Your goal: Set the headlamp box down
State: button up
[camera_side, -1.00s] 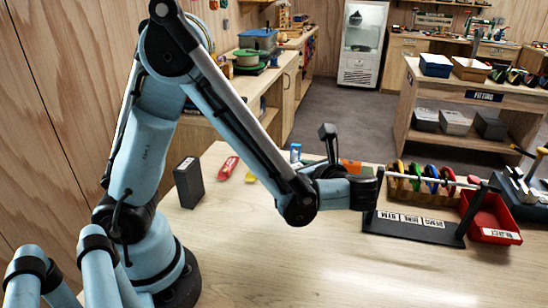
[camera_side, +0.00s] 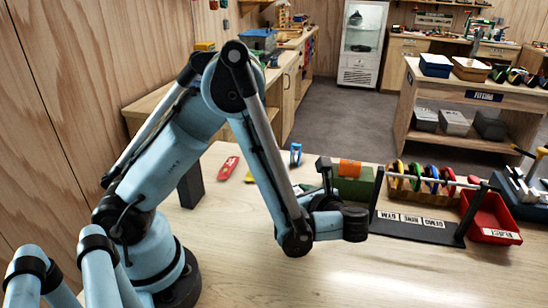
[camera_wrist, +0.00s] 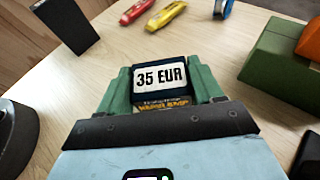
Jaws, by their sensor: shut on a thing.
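In the wrist view my gripper (camera_wrist: 163,85) has its two green fingers shut on the sides of the headlamp box (camera_wrist: 178,107). The box is small and dark, with a white "35 EUR" label and yellow lettering partly covered by my gripper's body. Bare wood table shows around it. I cannot tell whether its underside touches the table. In the side view the wrist is low over the middle of the table (camera_side: 330,280), and my own arm hides most of the fingers and the box.
A dark upright block (camera_side: 191,188) stands at left. A red tool (camera_side: 228,167), a yellow tool (camera_wrist: 165,18) and a blue item (camera_side: 296,153) lie beyond. A green box with an orange top (camera_side: 352,188) is close on the right, before a ring rack (camera_side: 425,230) and red tray (camera_side: 492,217).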

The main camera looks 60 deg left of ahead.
jog(key=shift+f, duration=0.55)
dwell(0.4)
jog(key=o, duration=1.2)
